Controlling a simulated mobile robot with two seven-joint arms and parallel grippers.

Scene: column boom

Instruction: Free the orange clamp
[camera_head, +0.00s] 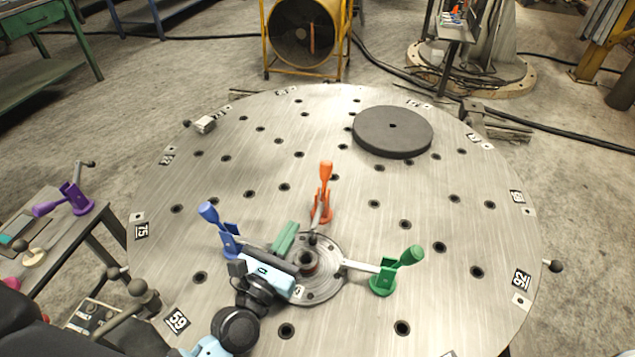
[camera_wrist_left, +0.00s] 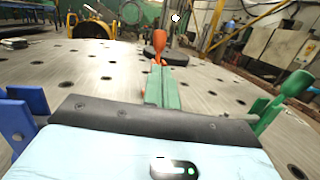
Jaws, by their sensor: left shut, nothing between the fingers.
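The orange clamp (camera_head: 323,205) stands on the round metal table behind the central hub, its handle upright and its grey arm reaching toward the hub. In the left wrist view the orange clamp (camera_wrist_left: 159,42) shows beyond my fingers, partly hidden by them. My left gripper (camera_head: 288,235) is shut and empty, its green fingers just left of and in front of the clamp, apparently apart from it. They also show in the left wrist view (camera_wrist_left: 165,82). A blue clamp (camera_head: 229,240) stands left of the hub and a green clamp (camera_head: 385,278) right of it.
The hub flange (camera_head: 325,284) is partly hidden by my left gripper. A dark disc (camera_head: 393,130) lies at the table's back right. A purple clamp (camera_head: 75,198) sits on a side table at left. The plate (camera_head: 260,165) behind the orange clamp is mostly clear.

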